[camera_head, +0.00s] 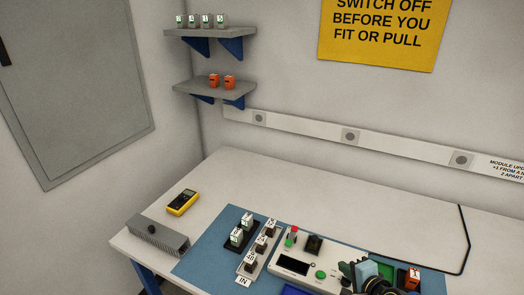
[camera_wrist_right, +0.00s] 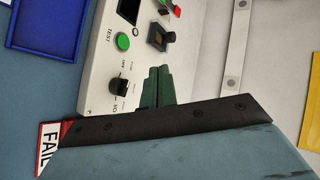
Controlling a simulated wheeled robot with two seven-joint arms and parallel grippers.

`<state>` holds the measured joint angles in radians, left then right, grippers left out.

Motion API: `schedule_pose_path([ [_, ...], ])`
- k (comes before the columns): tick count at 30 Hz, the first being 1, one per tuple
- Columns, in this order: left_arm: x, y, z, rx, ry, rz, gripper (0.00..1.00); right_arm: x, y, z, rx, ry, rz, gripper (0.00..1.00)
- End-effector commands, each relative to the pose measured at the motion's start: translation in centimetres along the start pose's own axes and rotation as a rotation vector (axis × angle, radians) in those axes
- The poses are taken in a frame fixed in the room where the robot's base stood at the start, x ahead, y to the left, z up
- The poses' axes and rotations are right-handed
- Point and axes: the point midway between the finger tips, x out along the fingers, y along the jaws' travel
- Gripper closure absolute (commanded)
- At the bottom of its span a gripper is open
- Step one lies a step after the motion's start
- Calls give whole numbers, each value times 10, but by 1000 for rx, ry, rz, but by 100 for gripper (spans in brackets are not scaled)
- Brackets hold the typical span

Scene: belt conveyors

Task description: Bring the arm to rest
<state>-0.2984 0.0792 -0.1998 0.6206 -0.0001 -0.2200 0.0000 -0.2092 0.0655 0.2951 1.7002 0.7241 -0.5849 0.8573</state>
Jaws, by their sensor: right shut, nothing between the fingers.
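My right gripper (camera_head: 350,270) is at the lower right of the head view, over the right part of the white test unit (camera_head: 292,264). In the right wrist view its dark green fingers (camera_wrist_right: 158,88) are together and hold nothing. They show in front of the test unit (camera_wrist_right: 100,68), near its black knob and green TEST button (camera_wrist_right: 123,41). My left gripper is not in view.
Several labelled modules (camera_head: 248,221) stand left of the test unit on a blue mat (camera_head: 204,243). A blue tray (camera_wrist_right: 45,25) and a FAIL label (camera_wrist_right: 47,150) lie close by. A yellow meter (camera_head: 182,202) sits left.

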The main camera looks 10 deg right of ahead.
Motion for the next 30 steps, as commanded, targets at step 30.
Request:
schedule_pose_path([
  [30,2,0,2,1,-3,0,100,-202,56,139,-1583,-613,571,100],
])
